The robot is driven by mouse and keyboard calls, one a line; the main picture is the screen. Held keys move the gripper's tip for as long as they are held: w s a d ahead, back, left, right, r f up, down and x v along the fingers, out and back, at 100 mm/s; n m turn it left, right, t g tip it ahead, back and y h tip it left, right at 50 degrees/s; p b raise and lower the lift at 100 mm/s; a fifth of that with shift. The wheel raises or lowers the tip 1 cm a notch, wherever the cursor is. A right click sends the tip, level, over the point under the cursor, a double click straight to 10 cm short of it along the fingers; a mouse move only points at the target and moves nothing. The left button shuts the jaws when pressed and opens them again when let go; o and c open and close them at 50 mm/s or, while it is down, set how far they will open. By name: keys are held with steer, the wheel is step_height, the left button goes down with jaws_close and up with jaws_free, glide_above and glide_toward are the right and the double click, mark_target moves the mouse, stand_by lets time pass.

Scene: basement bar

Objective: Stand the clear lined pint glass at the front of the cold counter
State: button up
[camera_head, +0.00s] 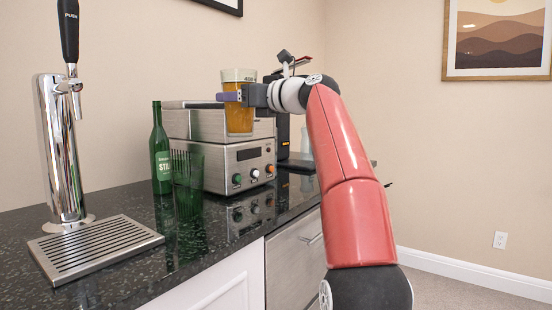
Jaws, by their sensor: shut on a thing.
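A pint glass (239,119) is clear at the rim and filled with amber liquid below it. My gripper (232,96) is shut on this glass near its upper part and holds it upright. In the picture, the glass overlaps the front of a steel machine; I cannot tell the gap between them. The dark speckled counter (115,205) runs along the wall, with a steel-fronted drawer unit (291,262) below its right part. My arm hides part of the counter's far end.
The steel machine (218,172) with several knobs stands on the counter. A green bottle (160,155) is left of it. A chrome tap (62,150) and slotted drip tray (95,248) stand at the left. A black appliance (283,135) is behind my gripper. The counter's front strip looks clear.

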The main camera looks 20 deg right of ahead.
step_height(320, 180, down, 19)
steer(key=b, duration=1.1)
steer(key=shift+s+f, duration=0.15)
steer(key=shift+f, duration=0.05)
steer(key=shift+f, duration=0.1)
steer(key=o, duration=1.7)
steer(key=shift+f, duration=0.1)
